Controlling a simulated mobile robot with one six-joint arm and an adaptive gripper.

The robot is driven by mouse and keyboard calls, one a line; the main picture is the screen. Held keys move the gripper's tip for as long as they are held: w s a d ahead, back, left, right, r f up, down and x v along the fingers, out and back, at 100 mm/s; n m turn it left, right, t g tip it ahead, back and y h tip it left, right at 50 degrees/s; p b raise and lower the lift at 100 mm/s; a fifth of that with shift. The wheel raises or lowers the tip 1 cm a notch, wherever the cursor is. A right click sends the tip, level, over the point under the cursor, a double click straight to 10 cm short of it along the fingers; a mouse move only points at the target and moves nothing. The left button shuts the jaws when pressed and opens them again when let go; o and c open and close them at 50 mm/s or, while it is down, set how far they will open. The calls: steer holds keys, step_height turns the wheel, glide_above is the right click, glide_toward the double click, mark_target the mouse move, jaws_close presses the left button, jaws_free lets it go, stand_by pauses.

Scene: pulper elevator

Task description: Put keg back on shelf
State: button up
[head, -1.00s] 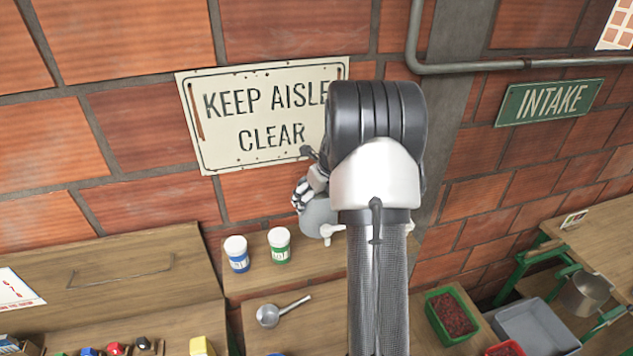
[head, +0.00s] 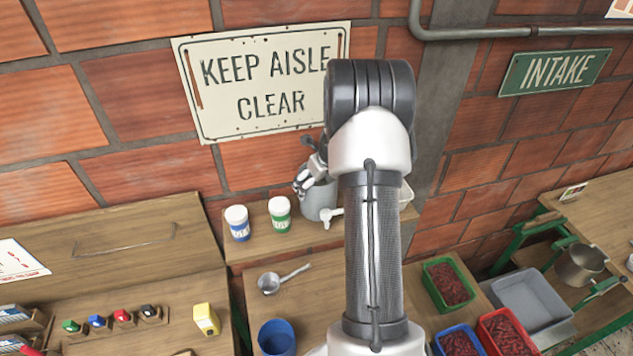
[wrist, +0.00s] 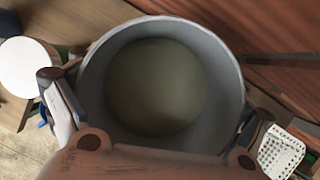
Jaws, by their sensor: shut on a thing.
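The keg is a grey, open-topped round vessel (head: 318,203) with a white tap on its side. My gripper (head: 312,172) is shut on the keg near its rim, with the forearm covering part of the view to the right. In the wrist view I look down into the keg (wrist: 160,88), with fingers on either side of it. The keg appears upright at the raised wooden shelf (head: 258,250) against the brick wall, right of the green-labelled jar (head: 280,215). I cannot tell whether its base touches the shelf.
A blue-labelled jar (head: 238,224) stands left of the green one. A pale perforated basket (wrist: 280,152) is close on the keg's other side. A metal ladle (head: 283,279) and a blue cup (head: 277,338) lie on the lower bench. Red-filled trays (head: 449,285) are at right.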

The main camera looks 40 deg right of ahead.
steer(key=o, duration=1.8)
